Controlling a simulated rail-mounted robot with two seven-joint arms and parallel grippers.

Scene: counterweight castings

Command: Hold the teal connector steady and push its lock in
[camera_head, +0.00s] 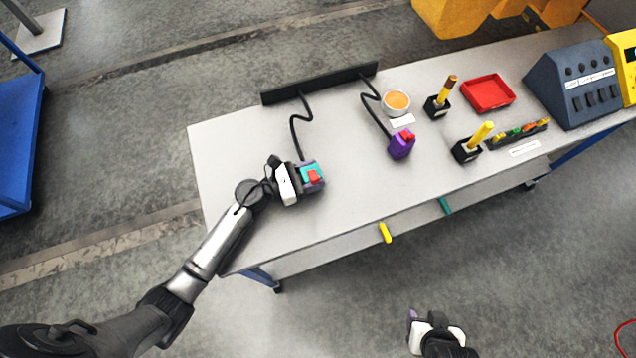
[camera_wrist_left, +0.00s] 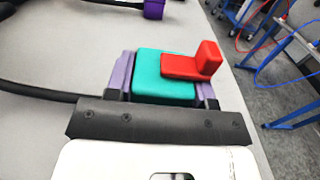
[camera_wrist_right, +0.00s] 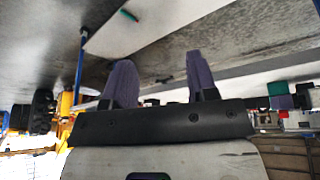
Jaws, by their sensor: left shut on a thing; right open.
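The teal connector (camera_head: 307,169) is at the front left of the table, on the end of a black cable. Its red lock (camera_head: 314,177) shows on top; in the left wrist view the lock (camera_wrist_left: 190,65) sticks out past the teal body (camera_wrist_left: 160,90) with an upright end. I cannot tell how deep the lock sits. My left gripper (camera_head: 306,178) is shut on the teal connector, with a purple finger on each side of it. My right gripper (camera_head: 414,316) is off the table's front edge, well away from the connector. In its wrist view the right gripper (camera_wrist_right: 160,82) is open and empty.
A purple connector (camera_head: 401,148) with a red lock stands on the table to the right. A black cable bar (camera_head: 320,83) lies behind. A round orange-filled dish (camera_head: 396,102), red tray (camera_head: 488,93), marker holders and a dark control box (camera_head: 575,85) occupy the right.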

